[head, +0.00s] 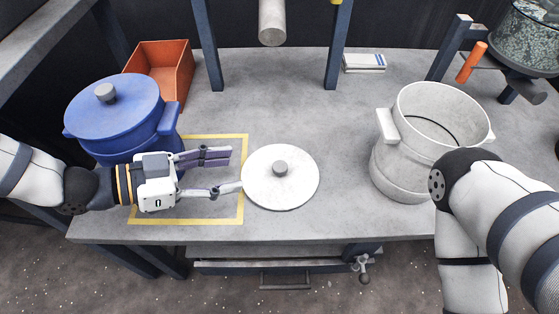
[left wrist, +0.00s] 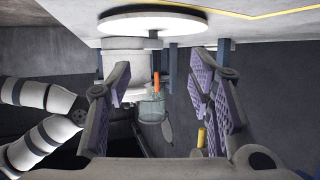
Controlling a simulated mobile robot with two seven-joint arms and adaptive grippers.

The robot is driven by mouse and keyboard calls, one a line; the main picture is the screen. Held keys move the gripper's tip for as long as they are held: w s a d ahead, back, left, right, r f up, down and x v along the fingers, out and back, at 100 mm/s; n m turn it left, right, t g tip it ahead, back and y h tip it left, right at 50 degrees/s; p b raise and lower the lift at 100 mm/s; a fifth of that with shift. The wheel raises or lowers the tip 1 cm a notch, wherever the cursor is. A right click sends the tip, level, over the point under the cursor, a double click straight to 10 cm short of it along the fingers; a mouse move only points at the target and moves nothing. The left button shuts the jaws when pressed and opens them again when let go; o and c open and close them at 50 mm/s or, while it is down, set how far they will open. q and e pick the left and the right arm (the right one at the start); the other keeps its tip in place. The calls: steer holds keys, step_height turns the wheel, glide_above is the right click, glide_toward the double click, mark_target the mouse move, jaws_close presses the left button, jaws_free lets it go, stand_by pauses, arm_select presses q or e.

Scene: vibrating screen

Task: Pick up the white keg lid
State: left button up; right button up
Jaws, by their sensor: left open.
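The white keg lid (head: 262,191) lies on the grey table, a round disc with a grey knob (head: 280,168) in its middle. It also shows at the top of the left wrist view (left wrist: 150,22). My left gripper (head: 232,171) is open and empty, to the left of the lid, its fingers pointing toward it. The lower fingertip reaches the lid's left edge in the picture; I cannot tell whether they touch. The white keg (head: 398,163) stands open at the right of the table. My right gripper is not in view.
A blue lidded pot (head: 112,112) stands behind my left gripper, near a yellow square outline (head: 241,212) on the table. An orange bin (head: 172,72) is at the back left. A grey cylinder (head: 272,22) hangs above the back. The table behind the lid is clear.

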mark_target(278, 167)
arm_select(q)
steer(key=x, duration=0.6)
steer(key=s+b+x, duration=0.1)
steer(key=x, duration=0.3)
steer(key=shift+d+r, duration=0.3)
steer(key=shift+r, duration=0.1)
jaws_close()
